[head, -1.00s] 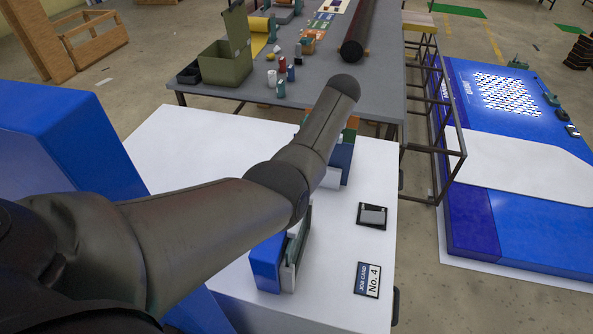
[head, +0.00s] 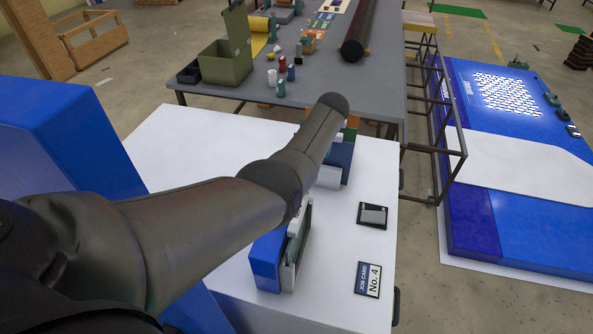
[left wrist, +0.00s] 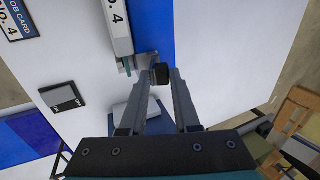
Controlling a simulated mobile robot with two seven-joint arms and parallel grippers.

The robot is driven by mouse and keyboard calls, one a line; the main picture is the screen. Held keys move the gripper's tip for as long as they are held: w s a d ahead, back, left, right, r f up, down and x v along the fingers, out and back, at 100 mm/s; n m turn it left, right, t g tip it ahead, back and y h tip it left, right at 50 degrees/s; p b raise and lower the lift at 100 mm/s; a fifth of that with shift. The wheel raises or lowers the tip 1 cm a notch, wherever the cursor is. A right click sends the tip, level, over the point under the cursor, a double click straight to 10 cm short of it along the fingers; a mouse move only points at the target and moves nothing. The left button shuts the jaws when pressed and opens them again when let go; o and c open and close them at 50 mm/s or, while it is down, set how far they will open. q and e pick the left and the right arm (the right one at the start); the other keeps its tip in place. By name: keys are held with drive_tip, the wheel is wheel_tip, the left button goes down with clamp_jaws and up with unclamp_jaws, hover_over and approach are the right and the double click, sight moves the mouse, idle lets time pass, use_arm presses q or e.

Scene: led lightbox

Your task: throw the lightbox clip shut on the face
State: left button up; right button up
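A small black piece (left wrist: 160,74), seemingly the clip, is just below the lightbox's end. My left gripper (left wrist: 161,76) has its fingers apart, one tip on each side of the black piece; I cannot tell whether they touch it. My right gripper is out of view.
A grey bench (head: 320,80) with several items is beyond.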

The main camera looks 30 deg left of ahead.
use_arm(q)
drive_tip(key=shift+a, duration=0.1)
clamp_jaws()
drive_tip(key=shift+w+d+f+y+b, duration=0.15)
drive_tip(key=shift+d+y+b, duration=0.15)
drive_tip(key=shift+y+b, duration=0.6)
drive_tip(key=shift+w+d+f+g+y+b, duration=0.1)
drive_tip(key=shift+d+f+g+y+b, duration=0.55)
drive_tip(key=shift+b, duration=2.1)
drive_tip(key=shift+w+d+r+t+y+b, duration=0.1)
drive_tip(key=shift+d+r+y+b, duration=0.15)
drive_tip(key=shift+y+b, duration=1.7)
drive_tip(key=shift+w+d+f+g+y+b, duration=0.1)
drive_tip(key=shift+d+f+g+b, duration=0.3)
drive_tip(key=shift+b, duration=3.1)
drive_tip(key=shift+d+r, duration=0.1)
drive_tip(key=shift+r, duration=0.1)
drive_tip(key=o, duration=0.6)
unclamp_jaws()
drive_tip(key=shift+f, duration=0.15)
drive_tip(key=shift+c, duration=0.2)
